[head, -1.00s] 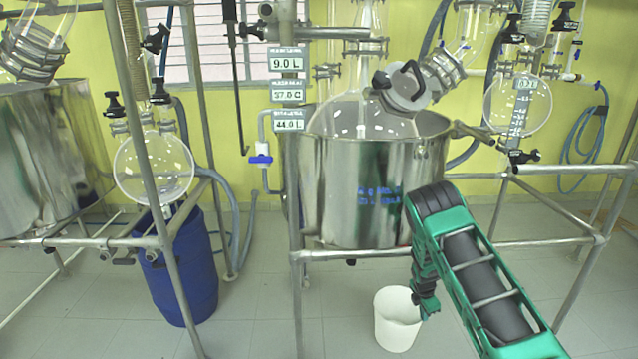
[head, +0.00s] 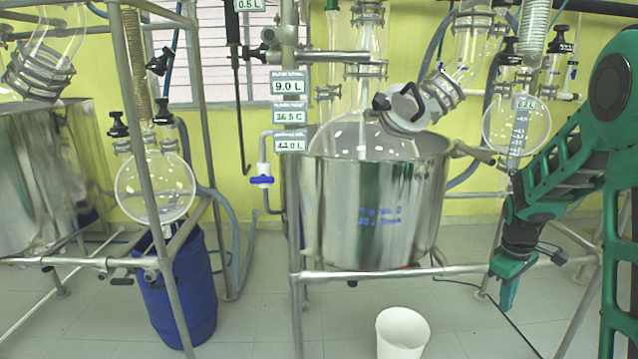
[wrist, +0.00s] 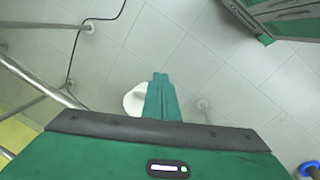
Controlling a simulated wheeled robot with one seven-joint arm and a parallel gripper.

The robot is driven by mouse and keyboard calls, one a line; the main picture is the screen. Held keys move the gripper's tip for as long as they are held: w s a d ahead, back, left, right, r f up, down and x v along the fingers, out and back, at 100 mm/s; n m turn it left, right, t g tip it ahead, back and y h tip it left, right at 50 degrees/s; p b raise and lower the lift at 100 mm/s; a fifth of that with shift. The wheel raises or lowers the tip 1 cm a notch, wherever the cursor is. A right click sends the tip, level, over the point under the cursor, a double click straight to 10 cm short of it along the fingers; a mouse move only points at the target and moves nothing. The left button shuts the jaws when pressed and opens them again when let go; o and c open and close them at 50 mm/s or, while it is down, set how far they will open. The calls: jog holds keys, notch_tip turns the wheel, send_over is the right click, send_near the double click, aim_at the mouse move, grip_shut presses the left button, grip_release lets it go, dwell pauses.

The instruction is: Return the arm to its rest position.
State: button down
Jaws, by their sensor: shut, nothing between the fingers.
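My arm is folded up at the right of the head view. My gripper (head: 508,292) hangs from it, pointing down, in front of the frame at the lower right. It is shut and holds nothing. In the wrist view the gripper (wrist: 161,80) shows as one closed green shape over the tiled floor. It hides part of a white bucket (wrist: 134,99) there. In the head view the white bucket (head: 402,335) stands on the floor to the left of my gripper and apart from it.
A steel vessel (head: 370,215) with a glass flask stands in a pipe frame (head: 400,272) left of my arm. A round glass flask (head: 155,187) and a blue drum (head: 180,290) are farther left. A dark cable lies on the floor near the gripper. The floor in front is mostly clear.

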jog(key=s+a+r+m, duration=0.1)
jog(key=s+r+m, duration=0.2)
jog(key=s, duration=0.7)
jog(key=s+a+r+m+y, duration=0.1)
jog(key=s+m, duration=0.4)
jog(key=s, duration=0.5)
jog(key=s+a+r+m, duration=0.3)
jog(key=s+r, duration=0.3)
jog(key=s, duration=0.5)
jog(key=shift+a+m+y, duration=0.25)
jog(key=shift+m+y, duration=0.15)
jog(key=shift+m, duration=0.1)
jog(key=shift+s, duration=0.1)
